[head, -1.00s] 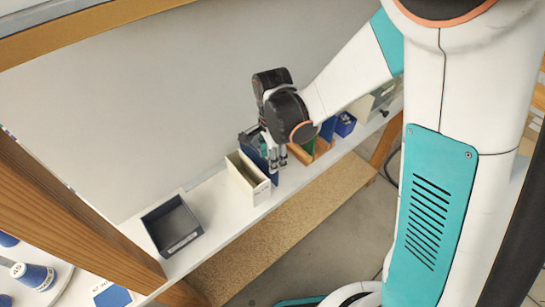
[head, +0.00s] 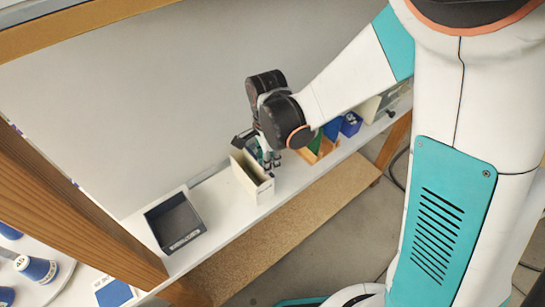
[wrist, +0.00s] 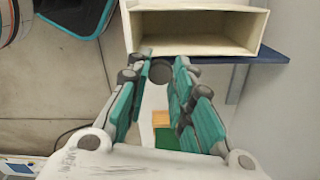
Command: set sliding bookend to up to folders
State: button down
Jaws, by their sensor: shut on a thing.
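My gripper (head: 270,161) is beside the right side of a cream open box (head: 258,186) on the white shelf. In the wrist view its fingers (wrist: 165,75) are closed around a dark round knob (wrist: 160,72), which I take to be part of the sliding bookend. A dark blue panel (wrist: 272,57), apparently the bookend's plate, shows against the box (wrist: 195,28); the gripper mostly hides it in the head view. Green and blue upright folders (head: 331,130) stand in an orange wooden holder (head: 316,153) to the right, apart from my gripper.
A dark grey tray (head: 174,222) stands on the shelf (head: 218,203) at left, with clear room between it and the cream box. A small blue box (head: 350,124) stands beyond the folders. A wooden post (head: 80,215) rises at the left. The wall is close behind.

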jog(key=shift+s+a, duration=0.1)
jog(key=c, duration=1.4)
grip_release()
jog(key=shift+a, duration=0.15)
jog(key=shift+o, duration=0.2)
jog(key=shift+r, duration=3.75)
